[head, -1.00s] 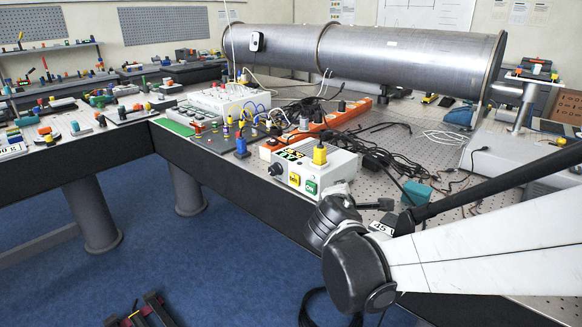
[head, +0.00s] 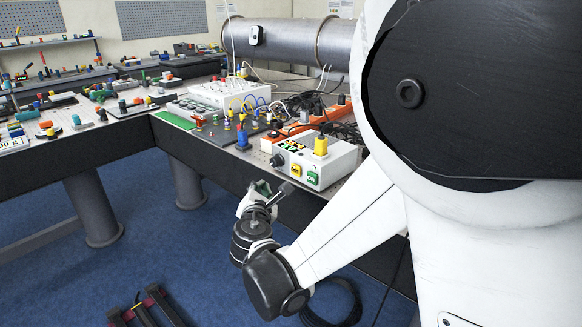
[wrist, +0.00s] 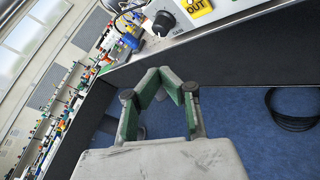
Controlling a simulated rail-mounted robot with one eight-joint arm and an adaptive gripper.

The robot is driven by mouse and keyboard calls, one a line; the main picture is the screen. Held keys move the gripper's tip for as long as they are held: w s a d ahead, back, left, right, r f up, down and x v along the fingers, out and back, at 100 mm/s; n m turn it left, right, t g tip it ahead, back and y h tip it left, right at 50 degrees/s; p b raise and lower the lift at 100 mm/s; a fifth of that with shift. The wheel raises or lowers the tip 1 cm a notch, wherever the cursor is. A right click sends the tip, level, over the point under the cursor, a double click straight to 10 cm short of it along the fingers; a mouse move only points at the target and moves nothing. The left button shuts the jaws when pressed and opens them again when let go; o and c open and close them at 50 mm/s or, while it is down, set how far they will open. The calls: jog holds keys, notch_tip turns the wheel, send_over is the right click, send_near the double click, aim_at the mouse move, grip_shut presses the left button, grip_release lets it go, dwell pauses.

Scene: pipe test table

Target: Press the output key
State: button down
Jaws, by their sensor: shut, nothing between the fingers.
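The output key is the yellow key (head: 296,170) on the front of a white control box (head: 330,162). In the wrist view the yellow key (wrist: 198,8) reads "OUT" and is cut by the top edge. My gripper (head: 267,188) is off the table's front edge, left of and a little below the key, not touching it. In the wrist view my gripper's green-padded fingers (wrist: 160,73) meet at the tips, shut and empty, with the key above and to the right of them.
A green ON key (head: 312,178) is right beside the yellow key. A black knob (head: 277,160) sits on its left, also seen in the wrist view (wrist: 163,23). The dark table side (wrist: 240,65) lies beyond my fingers. Blue floor below is mostly free.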

jog(key=w+d, duration=0.6)
jog(key=shift+d, duration=0.25)
dwell(0.3)
jog(key=shift+w+d, duration=0.1)
dwell(1.3)
jog(key=shift+w+d, duration=0.2)
jog(key=shift+w+d, duration=0.3)
dwell(1.0)
dwell(0.4)
jog(key=shift+s+a+b, duration=0.3)
jog(key=shift+s+a, duration=0.3)
